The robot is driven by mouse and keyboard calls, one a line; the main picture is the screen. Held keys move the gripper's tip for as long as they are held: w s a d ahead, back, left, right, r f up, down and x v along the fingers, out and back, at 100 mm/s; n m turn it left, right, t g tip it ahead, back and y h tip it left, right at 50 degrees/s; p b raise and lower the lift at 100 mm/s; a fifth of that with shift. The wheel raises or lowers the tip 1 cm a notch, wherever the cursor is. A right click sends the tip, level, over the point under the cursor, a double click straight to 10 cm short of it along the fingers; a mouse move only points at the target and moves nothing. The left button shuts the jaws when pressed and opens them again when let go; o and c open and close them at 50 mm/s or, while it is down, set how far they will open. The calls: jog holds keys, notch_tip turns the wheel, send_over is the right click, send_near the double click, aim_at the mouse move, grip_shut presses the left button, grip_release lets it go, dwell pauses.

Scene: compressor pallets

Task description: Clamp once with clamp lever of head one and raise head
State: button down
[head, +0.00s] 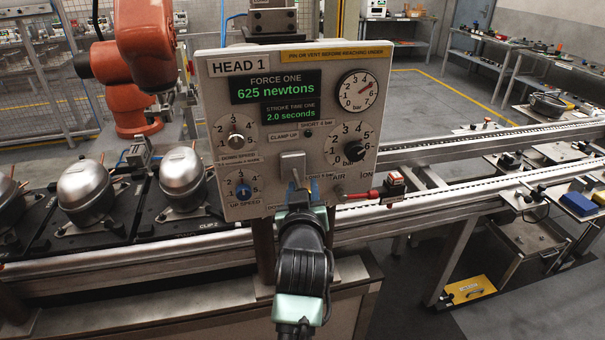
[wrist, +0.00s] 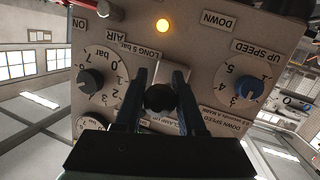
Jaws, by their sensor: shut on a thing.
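The HEAD 1 panel (head: 222,98) faces me, reading 625 newtons and 2.0 seconds. The clamp lever sits at its lower middle, with its pale plate (head: 292,165) between the CLAMP UP label and the lower edge. My gripper (head: 300,192) is in front of it and hides part of the lever. In the wrist view, which shows the panel upside down, the fingers of my gripper (wrist: 160,90) are shut on the lever's black round knob (wrist: 160,98). An amber lamp (wrist: 162,26) is lit near the DOWN label. The head itself is not clearly seen.
Blue UP SPEED (head: 243,190) and black AIR (head: 354,150) knobs flank the lever. A red-handled valve (head: 377,193) sticks out at right. Silver compressors (head: 87,190) stand on pallets at left along the conveyor rail (head: 450,204). An orange robot arm (head: 152,40) stands behind.

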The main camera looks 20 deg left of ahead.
notch_tip(320, 180, up, 3)
jog(key=g+p, duration=0.1)
jog(key=p, duration=0.3)
jog(key=g+h+p, duration=0.1)
jog(key=g+p, duration=0.1)
jog(key=p, duration=0.2)
jog(key=shift+f+n+h, duration=0.15)
jog(key=shift+n+h, duration=0.15)
jog(key=shift+n, duration=0.1)
jog(key=g+p, duration=0.1)
jog(key=p, duration=0.1)
jog(key=g+h+p, duration=0.1)
jog(key=p, duration=0.1)
jog(key=shift+r+g+p, duration=0.25)
jog(key=shift+g+p, duration=0.05)
jog(key=shift+p, duration=0.1)
jog(key=shift+h, duration=0.3)
jog(key=c, duration=0.5)
grip_release()
jog(key=shift+f, duration=0.1)
jog(key=shift+s, duration=0.1)
jog(key=b+v, duration=0.1)
jog(key=v, duration=0.5)
jog(key=b+v, duration=0.1)
jog(key=v, duration=0.6)
jog(key=shift+w+b, duration=0.25)
jog(key=shift+b, duration=0.1)
